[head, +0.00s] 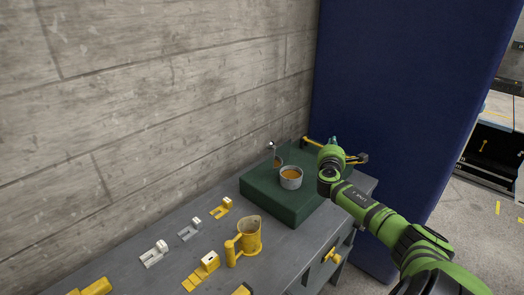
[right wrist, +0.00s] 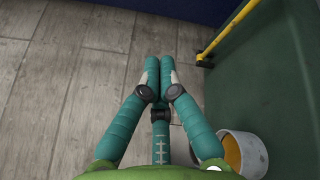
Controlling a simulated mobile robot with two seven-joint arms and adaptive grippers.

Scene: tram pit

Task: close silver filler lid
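A round silver filler (head: 290,181) with an orange inside stands open-topped on a dark green block on the bench. A small silver and brown part (head: 276,156) stands up at its back left; it may be the raised lid, but it is too small to tell. My right gripper (head: 334,142) is past the filler to its right, above the block's back edge, mostly hidden by its own wrist. In the right wrist view its teal fingers (right wrist: 160,78) are closed together with nothing seen between them. The filler rim (right wrist: 244,152) shows at lower right there, apart from the fingers. My left gripper is out of view.
A yellow bar (right wrist: 228,30) runs along the green block (head: 262,190). A concrete wall (head: 150,110) and a blue panel (head: 400,90) stand behind.

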